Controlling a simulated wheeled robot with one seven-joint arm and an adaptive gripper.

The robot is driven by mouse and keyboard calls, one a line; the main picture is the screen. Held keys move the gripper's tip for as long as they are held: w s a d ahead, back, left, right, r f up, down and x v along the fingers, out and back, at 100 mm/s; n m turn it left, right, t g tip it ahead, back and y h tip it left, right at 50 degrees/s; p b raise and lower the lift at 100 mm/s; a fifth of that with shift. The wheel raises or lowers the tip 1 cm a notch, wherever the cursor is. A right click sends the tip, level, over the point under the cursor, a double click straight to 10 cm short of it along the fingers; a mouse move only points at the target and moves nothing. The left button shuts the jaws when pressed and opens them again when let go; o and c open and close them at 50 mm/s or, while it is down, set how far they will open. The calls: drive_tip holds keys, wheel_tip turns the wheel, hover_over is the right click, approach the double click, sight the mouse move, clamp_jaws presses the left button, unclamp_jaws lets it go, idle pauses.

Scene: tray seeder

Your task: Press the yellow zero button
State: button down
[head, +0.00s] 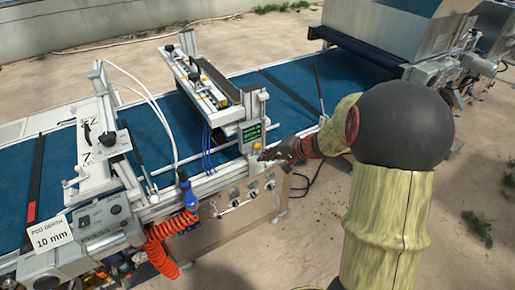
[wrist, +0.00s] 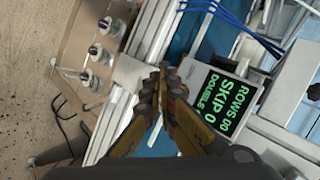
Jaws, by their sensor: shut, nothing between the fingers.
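The counter box with a green-lit display (head: 252,132) is mounted on the seeder frame beside the blue belt. In the wrist view the display (wrist: 217,102) reads rows 00, skip 0 and double, with another 0. My gripper (head: 266,156) is just below and right of the box in the head view. In the wrist view my gripper (wrist: 163,72) is shut and empty, its fingertips beside the box's edge. Contact between fingertips and box cannot be told.
A panel with several knobs (head: 252,192) is below the box; the knobs also show in the wrist view (wrist: 101,52). Blue cables (wrist: 235,22) run close by. The seeder bar (head: 203,85) spans the blue belt (head: 285,92). A red coiled hose (head: 163,240) hangs at the left.

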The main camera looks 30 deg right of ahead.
drive_tip(key=shift+s+b, duration=0.4)
drive_tip(key=shift+s, duration=1.1)
drive_tip(key=s+a+r+n+g, duration=0.1)
drive_tip(key=s+a+g, duration=0.2)
drive_tip(key=s+a, duration=0.35)
drive_tip(key=s+a+r+n+g, duration=0.1)
drive_tip(key=s+a+n+g, duration=0.15)
drive_tip(key=s, duration=0.65)
drive_tip(key=s+a+r+n+t+h+p, duration=0.1)
drive_tip(key=s+a+r+n+h, duration=0.1)
drive_tip(key=r, duration=0.5)
drive_tip(key=s+a+r+n+t+h+p, duration=0.1)
drive_tip(key=s+a+r+n+h+p, duration=0.1)
drive_tip(key=s+a+r+n, duration=0.3)
wheel_tip(320, 180, up, 3)
drive_tip(key=shift+s+a+r, duration=0.15)
drive_tip(key=shift+s+a, duration=0.55)
drive_tip(key=shift+s, duration=0.1)
